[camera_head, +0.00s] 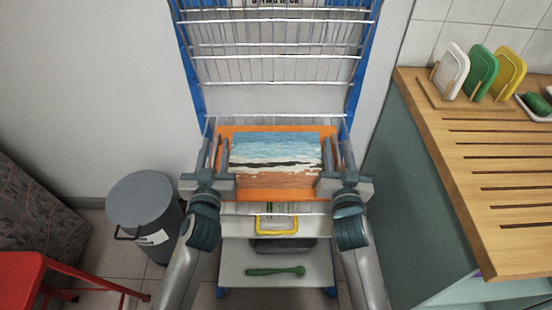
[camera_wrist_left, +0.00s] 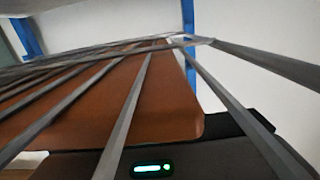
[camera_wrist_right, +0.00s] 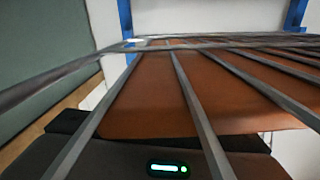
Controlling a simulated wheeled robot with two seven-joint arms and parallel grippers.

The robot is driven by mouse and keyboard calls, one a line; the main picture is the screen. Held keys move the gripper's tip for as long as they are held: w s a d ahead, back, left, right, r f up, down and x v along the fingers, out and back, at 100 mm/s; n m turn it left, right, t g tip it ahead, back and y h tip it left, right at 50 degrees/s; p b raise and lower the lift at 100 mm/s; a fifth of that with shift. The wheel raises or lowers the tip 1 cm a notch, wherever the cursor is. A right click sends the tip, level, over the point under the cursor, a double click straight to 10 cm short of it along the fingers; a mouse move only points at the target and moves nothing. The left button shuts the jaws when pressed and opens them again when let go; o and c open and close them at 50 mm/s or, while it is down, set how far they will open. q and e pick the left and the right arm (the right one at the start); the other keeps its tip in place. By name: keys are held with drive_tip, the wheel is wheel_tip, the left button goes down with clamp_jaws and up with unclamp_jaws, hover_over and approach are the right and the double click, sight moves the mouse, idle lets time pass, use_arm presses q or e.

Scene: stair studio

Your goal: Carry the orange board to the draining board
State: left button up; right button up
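The orange board (camera_head: 268,194), with a blue and brown seascape picture on it, lies at a wire shelf of the blue-framed rack (camera_head: 190,75). Its orange-brown face shows behind wires in the left wrist view (camera_wrist_left: 165,105) and right wrist view (camera_wrist_right: 160,100). My left gripper (camera_head: 221,155) is at the board's left edge and my right gripper (camera_head: 332,155) at its right edge. The fingers overlap the edges; whether they clamp them I cannot tell. The wooden draining board (camera_head: 480,180), with dark grooves, is on the counter at right.
Several coloured plates, one of them green (camera_head: 481,72), stand in a holder at the draining board's back, beside a dish (camera_head: 537,106). A grey bin (camera_head: 140,200) and red stool (camera_head: 20,275) are at left. A green tool (camera_head: 275,271) lies on the low shelf.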

use_arm(q)
clamp_jaws()
use_arm(e)
clamp_jaws()
use_arm(q)
drive_tip(key=shift+d, duration=0.1)
use_arm(e)
drive_tip(key=shift+a, duration=0.15)
idle(0.9)
